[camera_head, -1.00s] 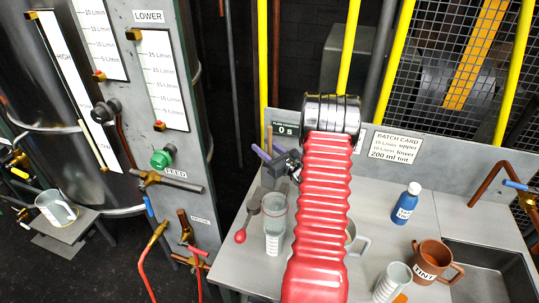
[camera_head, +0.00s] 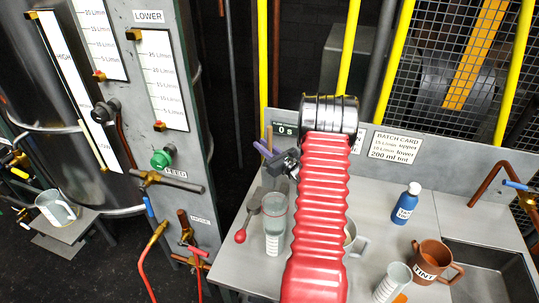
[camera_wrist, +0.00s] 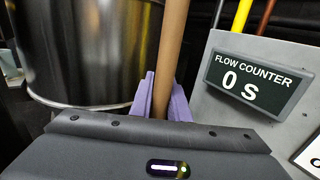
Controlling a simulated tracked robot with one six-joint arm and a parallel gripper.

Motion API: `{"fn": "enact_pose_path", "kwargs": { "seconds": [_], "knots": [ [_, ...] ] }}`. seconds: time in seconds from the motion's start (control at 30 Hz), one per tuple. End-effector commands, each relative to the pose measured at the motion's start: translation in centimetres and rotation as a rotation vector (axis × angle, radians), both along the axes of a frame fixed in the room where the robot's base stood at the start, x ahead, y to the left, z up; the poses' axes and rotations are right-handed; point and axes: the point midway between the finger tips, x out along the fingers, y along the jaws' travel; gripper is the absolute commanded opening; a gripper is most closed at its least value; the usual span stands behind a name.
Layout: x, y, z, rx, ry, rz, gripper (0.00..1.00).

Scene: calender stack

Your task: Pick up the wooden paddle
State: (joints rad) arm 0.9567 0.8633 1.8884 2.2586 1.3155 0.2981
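The wooden paddle shows in the wrist view as an upright, slightly tilted brown shaft (camera_wrist: 172,50) between the two purple fingers of my gripper (camera_wrist: 162,98). The fingers sit against both sides of the shaft, with no clear gap. In the head view my gripper (camera_head: 268,151) is at the back left of the bench, and a short piece of the paddle (camera_head: 269,133) rises above the fingers. The paddle's lower end is hidden behind the gripper.
The flow counter (camera_wrist: 245,85) is close beside the gripper.

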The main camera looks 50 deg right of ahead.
Motion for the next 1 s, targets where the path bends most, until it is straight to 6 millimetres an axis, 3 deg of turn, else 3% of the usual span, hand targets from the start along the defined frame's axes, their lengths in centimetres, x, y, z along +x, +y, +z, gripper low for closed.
{"fn": "enact_pose_path", "kwargs": {
  "seconds": [0.2,0.67,1.0],
  "knots": [
    [0.0,0.0,0.0,0.0,0.0,0.0,0.0],
    [0.1,0.0,0.4,-0.001,-0.001,0.001,0.0],
    [0.1,0.0,4.5,-0.003,-0.003,0.001,0.0]
  ]
}}
